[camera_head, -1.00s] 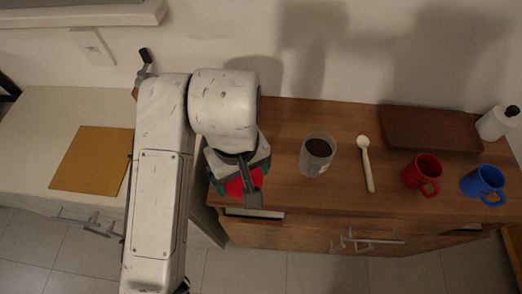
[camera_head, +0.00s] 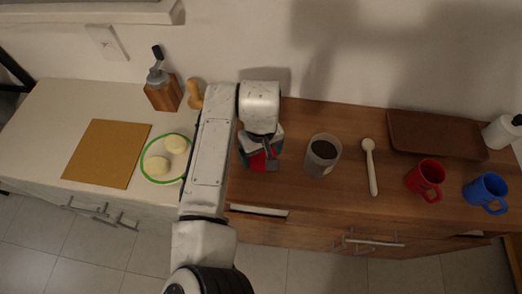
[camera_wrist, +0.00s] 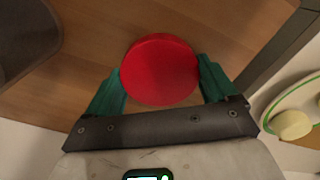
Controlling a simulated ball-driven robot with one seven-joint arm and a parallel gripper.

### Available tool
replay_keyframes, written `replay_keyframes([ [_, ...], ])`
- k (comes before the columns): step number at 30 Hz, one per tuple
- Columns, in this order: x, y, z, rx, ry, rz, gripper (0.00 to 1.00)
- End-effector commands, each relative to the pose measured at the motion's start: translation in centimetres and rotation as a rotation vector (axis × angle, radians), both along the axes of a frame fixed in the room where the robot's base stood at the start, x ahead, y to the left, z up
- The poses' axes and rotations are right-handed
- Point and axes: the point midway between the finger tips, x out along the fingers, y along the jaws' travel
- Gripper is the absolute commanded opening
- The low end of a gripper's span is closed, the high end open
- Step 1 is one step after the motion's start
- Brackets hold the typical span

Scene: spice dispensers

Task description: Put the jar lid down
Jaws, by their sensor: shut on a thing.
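The jar lid (camera_wrist: 160,70) is a round red disc. In the wrist view it sits between the two green fingers of my gripper (camera_wrist: 162,82), which are shut on its sides. In the head view the lid (camera_head: 257,162) shows partly under my gripper (camera_head: 261,155), over the left part of the wooden counter. I cannot tell whether the lid touches the counter. The open jar (camera_head: 322,155), clear with dark contents, stands to the right of my gripper, apart from it.
A white spoon (camera_head: 370,167), a brown tray (camera_head: 436,135), a red mug (camera_head: 426,180) and a blue mug (camera_head: 486,193) stand further right. On the white counter are a plate (camera_head: 147,171) with pale round items, a cutting board (camera_head: 106,153) and a grinder (camera_head: 163,91). Bare wood surrounds the jar.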

Motion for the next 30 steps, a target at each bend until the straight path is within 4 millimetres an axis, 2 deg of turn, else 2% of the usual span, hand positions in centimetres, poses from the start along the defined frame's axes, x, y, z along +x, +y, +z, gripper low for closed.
replay_keyframes([
  [12, 0.0, 0.0, -0.6, -0.001, -0.001, 0.0, 0.59],
  [13, 0.0, 0.0, -0.7, 0.0, 0.0, 0.0, 0.86],
  [17, 0.0, 0.0, -0.6, 0.0, 0.0, 0.0, 0.99],
  [25, 0.0, 0.0, -0.5, 0.001, -0.001, 0.0, 1.0],
  [30, 0.0, 0.0, 1.0, -0.001, -0.003, -0.001, 1.0],
])
